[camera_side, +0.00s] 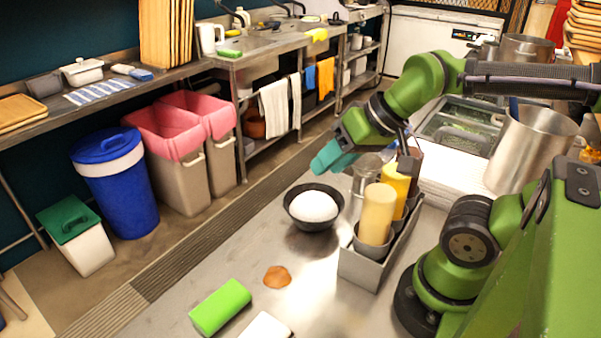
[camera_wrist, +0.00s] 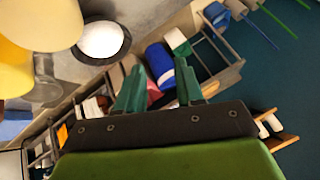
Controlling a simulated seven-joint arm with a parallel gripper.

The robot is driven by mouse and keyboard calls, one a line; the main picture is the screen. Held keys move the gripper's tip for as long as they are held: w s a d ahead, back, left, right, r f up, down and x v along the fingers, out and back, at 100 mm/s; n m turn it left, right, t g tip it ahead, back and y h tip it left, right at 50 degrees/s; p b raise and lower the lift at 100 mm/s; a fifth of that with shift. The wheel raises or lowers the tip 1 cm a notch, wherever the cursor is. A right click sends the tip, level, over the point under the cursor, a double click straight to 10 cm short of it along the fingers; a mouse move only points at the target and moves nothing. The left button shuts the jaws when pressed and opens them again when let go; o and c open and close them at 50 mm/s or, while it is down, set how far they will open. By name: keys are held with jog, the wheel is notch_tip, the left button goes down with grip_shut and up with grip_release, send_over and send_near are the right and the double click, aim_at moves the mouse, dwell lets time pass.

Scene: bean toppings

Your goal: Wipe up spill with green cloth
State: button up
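The green cloth (camera_side: 220,306) is a bright green folded block lying on the steel counter at the bottom of the side view. The spill (camera_side: 277,277) is a small orange-brown patch on the counter, up and to the right of the cloth. My gripper (camera_side: 327,161) is in the air above the far side of the bowl, well away from cloth and spill. In the wrist view its two teal fingers (camera_wrist: 157,80) stand apart with nothing held between them, so it is open. Neither cloth nor spill can be made out in the wrist view.
A dark bowl with a white mound (camera_side: 313,207) stands beyond the spill; it also shows in the wrist view (camera_wrist: 101,40). A grey holder (camera_side: 359,269) with yellow bottles is to its right. A white cloth-like item (camera_side: 265,327) lies beside the green cloth. The counter around the spill is clear.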

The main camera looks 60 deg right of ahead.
jog(key=shift+o, duration=1.3)
jog(key=shift+a, duration=0.1)
jog(key=o, duration=0.5)
jog(key=shift+w+a+f+n+g+y, duration=0.15)
jog(key=shift+w+a+f+n+g, duration=0.15)
jog(key=shift+a+f, duration=0.25)
jog(key=shift+w+a+f+n+g+y, duration=0.1)
jog(key=shift+a+f+n+g+y, duration=0.1)
jog(key=shift+a+f+g, duration=0.25)
jog(key=n+g+h, duration=0.2)
jog(key=n+g, duration=0.4)
jog(key=n, duration=1)
send_over(221, 303)
jog(key=s+d, duration=0.1)
jog(key=s, duration=0.1)
jog(key=f, duration=1.4)
jog(key=shift+w+f, duration=0.1)
jog(key=shift+w, duration=0.1)
jog(key=w+n, duration=0.1)
jog(key=a+n, duration=0.1)
jog(key=shift+w+a+f+n+h, duration=0.1)
jog(key=shift+w+f+n+h, duration=0.05)
jog(key=shift+w+n+h, duration=0.25)
jog(key=shift+n, duration=0.4)
jog(key=shift+f, duration=3.35)
